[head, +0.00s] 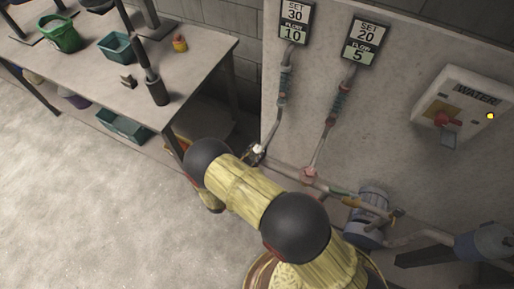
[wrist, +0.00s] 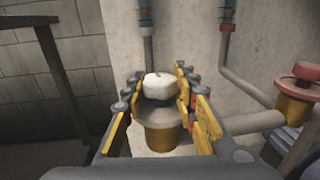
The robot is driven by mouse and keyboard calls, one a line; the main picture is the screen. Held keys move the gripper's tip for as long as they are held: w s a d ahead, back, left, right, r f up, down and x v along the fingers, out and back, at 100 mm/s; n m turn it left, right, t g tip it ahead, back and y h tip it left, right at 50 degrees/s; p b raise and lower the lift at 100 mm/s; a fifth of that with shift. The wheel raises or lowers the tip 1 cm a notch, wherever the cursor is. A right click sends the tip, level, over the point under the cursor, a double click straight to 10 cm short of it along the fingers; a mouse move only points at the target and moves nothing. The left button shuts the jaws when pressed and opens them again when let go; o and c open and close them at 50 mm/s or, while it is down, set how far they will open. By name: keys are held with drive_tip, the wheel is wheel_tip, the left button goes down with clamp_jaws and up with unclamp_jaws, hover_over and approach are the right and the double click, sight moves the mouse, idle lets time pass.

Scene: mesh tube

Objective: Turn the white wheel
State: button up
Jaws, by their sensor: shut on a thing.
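The white wheel (wrist: 161,87) sits on a brass-coloured valve body (wrist: 160,137) in the middle of the wrist view. My gripper (wrist: 158,77) has one yellow-padded finger on each side of the wheel and is shut on it. In the head view the white wheel (head: 258,149) is a small pale spot at the lower end of the left pipe, with my gripper (head: 253,156) around it. My arm covers part of that area, so the finger contact is hard to see there.
A red wheel (wrist: 307,71) on a second valve stands to the right; it also shows in the head view (head: 309,174). Signs reading SET 30 (head: 294,22) and SET 20 (head: 366,42) hang above the pipes. A WATER box (head: 463,105) is farther right. A workbench (head: 205,62) stands left.

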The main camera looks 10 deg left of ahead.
drive_tip(key=n+y, duration=0.1)
drive_tip(key=y, duration=0.1)
drive_tip(key=n+t+y+p, duration=0.1)
drive_tip(key=n+y, duration=0.1)
drive_tip(key=y, duration=0.1)
drive_tip(key=n+t+y+p, duration=0.1)
drive_tip(key=n+y, duration=0.1)
drive_tip(key=y, duration=0.1)
drive_tip(key=shift+d, duration=0.25)
drive_tip(key=shift+a+n+g+y, duration=0.15)
drive_tip(key=shift+n+y, duration=0.7)
drive_tip(key=shift+y, duration=0.45)
drive_tip(key=shift+d+n+g+y, duration=0.15)
drive_tip(key=shift+n+y, duration=0.7)
drive_tip(key=shift+y, duration=0.45)
drive_tip(key=shift+a+r+n+y+p, duration=0.1)
drive_tip(key=shift+a+n+y+p, duration=0.1)
drive_tip(key=shift+n+y+p, duration=0.1)
drive_tip(key=o, duration=1.1)
drive_tip(key=shift+o, duration=0.3)
drive_tip(key=v, duration=1.2)
drive_tip(key=shift+r, duration=0.1)
